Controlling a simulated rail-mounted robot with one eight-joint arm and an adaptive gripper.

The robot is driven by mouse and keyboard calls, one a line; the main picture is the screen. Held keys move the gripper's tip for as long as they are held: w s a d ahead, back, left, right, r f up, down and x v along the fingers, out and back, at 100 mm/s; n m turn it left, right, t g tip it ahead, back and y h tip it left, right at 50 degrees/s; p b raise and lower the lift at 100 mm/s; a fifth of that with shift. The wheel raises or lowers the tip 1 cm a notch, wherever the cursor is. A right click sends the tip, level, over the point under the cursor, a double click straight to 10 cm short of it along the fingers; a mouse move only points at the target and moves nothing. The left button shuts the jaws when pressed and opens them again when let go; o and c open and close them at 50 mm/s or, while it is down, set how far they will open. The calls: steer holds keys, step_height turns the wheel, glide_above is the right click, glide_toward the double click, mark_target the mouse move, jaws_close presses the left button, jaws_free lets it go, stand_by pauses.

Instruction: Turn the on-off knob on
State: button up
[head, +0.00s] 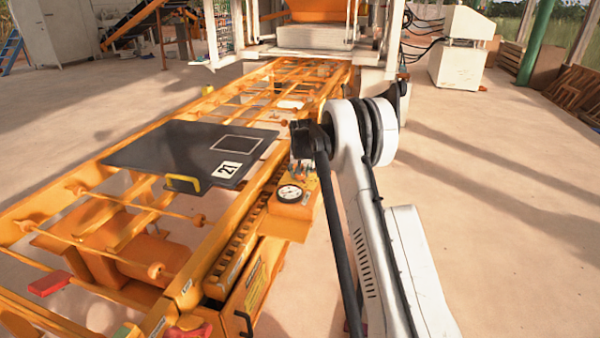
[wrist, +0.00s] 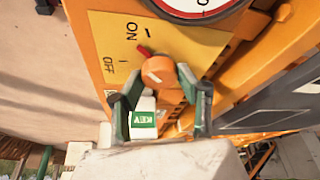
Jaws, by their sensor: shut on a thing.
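The on-off knob (wrist: 160,71) is round and orange, on a yellow panel (wrist: 104,40) with ON and OFF labels. In the head view my gripper (head: 302,167) is at the small control box behind the round gauge (head: 289,193). The knob cannot be made out there.
The gauge (wrist: 195,8) sits close beside the knob. A white part with a green KEY label (wrist: 143,119) shows between my fingers. A black board marked 21 (head: 180,145) lies on the orange conveyor frame (head: 215,240). Open floor (head: 480,210) lies to the right.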

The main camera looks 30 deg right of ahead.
steer(key=shift+m+g+h, duration=0.5)
steer(key=shift+m+h, duration=0.1)
steer(key=shift+m, duration=1.6)
steer(key=o, duration=1.1)
steer(key=shift+o, duration=0.2)
steer(key=shift+a+r, duration=0.1)
steer(key=v, duration=1.1)
steer(key=shift+a+r, duration=0.2)
steer(key=shift+r, duration=0.15)
steer(key=shift+s, duration=0.1)
